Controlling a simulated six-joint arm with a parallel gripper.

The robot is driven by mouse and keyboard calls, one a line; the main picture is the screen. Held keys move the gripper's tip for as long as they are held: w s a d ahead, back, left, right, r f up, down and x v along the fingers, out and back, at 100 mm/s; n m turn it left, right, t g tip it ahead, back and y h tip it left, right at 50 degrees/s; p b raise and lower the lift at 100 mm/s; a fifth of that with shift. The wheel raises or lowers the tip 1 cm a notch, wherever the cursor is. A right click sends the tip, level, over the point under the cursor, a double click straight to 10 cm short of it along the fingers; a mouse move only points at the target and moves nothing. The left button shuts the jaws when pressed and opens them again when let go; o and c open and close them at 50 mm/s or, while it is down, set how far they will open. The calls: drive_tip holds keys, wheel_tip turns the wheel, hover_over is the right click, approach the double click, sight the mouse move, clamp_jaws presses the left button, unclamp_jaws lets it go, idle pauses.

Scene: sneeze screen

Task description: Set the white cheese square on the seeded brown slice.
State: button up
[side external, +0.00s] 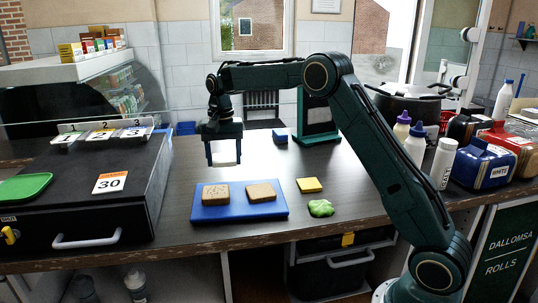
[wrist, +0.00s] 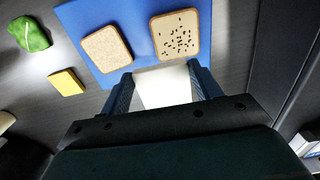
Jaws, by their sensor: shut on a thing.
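My gripper (side external: 223,140) is shut on the white cheese square (side external: 224,154), which hangs upright between the fingers above the table. In the wrist view the white cheese (wrist: 165,88) shows between the two blue fingers. The seeded brown slice (side external: 215,194) lies flat on the left of the blue board (side external: 240,212); its dark seeds show in the wrist view (wrist: 175,34). In the side view my gripper is raised, behind the board on the seeded slice's side. Nothing lies on the seeded slice.
A plain brown slice (side external: 261,192) lies beside the seeded one on the board. A yellow cheese square (side external: 309,185) and green lettuce (side external: 321,208) lie to the right. A black cabinet (side external: 80,200) stands left. Bottles (side external: 415,140) and bread bags (side external: 483,163) stand right.

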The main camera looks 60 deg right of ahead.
hover_over(216, 196)
drive_tip(key=shift+a+f, duration=0.1)
drive_tip(key=shift+f, duration=0.65)
drive_tip(key=shift+f, duration=0.2)
drive_tip(key=shift+f, duration=2.2)
drive_tip(key=shift+f, duration=0.6)
drive_tip(key=o, duration=1.1)
drive_tip(key=shift+c, duration=0.2)
drive_tip(key=shift+r, duration=0.1)
